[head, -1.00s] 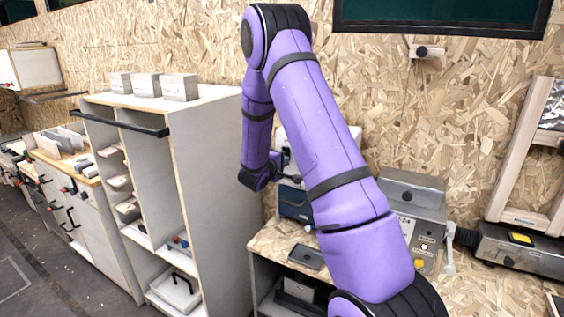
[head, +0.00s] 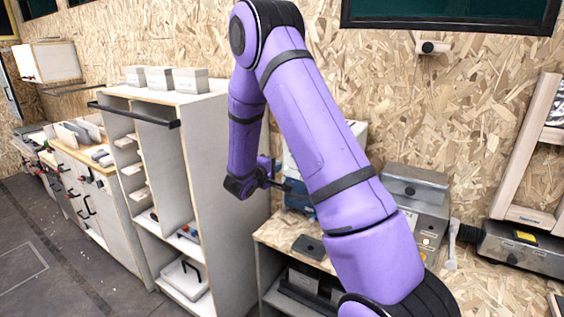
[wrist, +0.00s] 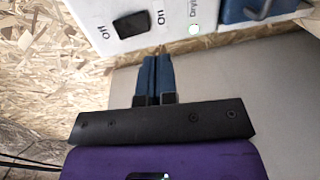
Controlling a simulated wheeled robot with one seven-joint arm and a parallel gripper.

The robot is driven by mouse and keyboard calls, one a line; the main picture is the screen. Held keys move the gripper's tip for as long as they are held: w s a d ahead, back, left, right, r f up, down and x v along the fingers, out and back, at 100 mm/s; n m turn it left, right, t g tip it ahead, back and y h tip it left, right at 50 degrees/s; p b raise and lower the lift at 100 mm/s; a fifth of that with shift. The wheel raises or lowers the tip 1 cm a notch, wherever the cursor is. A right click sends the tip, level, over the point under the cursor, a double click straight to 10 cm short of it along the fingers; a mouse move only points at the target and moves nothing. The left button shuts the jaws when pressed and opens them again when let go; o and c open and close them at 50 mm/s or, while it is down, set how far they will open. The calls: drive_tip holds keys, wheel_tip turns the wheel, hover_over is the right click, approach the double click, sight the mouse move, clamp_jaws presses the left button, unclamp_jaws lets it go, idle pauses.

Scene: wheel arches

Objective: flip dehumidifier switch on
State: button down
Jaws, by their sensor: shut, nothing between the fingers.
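The dehumidifier is a white and blue box; its blue part (head: 296,198) shows in the head view, largely hidden behind my arm. In the wrist view its white panel (wrist: 88,12) fills the top, with a black rocker switch (wrist: 130,24) between the labels "Off" at left and "On" at right. Contact with the panel cannot be told. In the head view my gripper (head: 285,187) points right at the dehumidifier.
A tall white shelf unit (head: 215,170) stands close left of my gripper. The wooden bench (head: 275,232) carries a dark flat item (head: 308,247). A grey machine (head: 420,190) stands right of my arm. The chipboard wall (head: 420,120) is behind.

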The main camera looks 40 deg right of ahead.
drive_tip(key=shift+f+v, duration=0.2)
drive_tip(key=shift+v, duration=0.55)
drive_tip(key=shift+f+v, duration=0.15)
drive_tip(key=shift+v, duration=0.65)
drive_tip(key=shift+f+v, duration=0.2)
drive_tip(key=shift+v, duration=0.55)
drive_tip(key=s+a+r+m+g+y, duration=0.3)
drive_tip(key=s+r+m+g+y, duration=0.25)
drive_tip(key=s+r, duration=1.05)
drive_tip(key=s+a+r+n+t+y, duration=0.1)
drive_tip(key=s+a+r+t+y, duration=0.1)
drive_tip(key=s+a+y, duration=0.3)
drive_tip(key=s+a+r+t+y, duration=0.3)
drive_tip(key=s+a+r+y, duration=0.2)
drive_tip(key=s+a, duration=0.5)
drive_tip(key=shift+s+n, duration=0.35)
drive_tip(key=shift+s, duration=1)
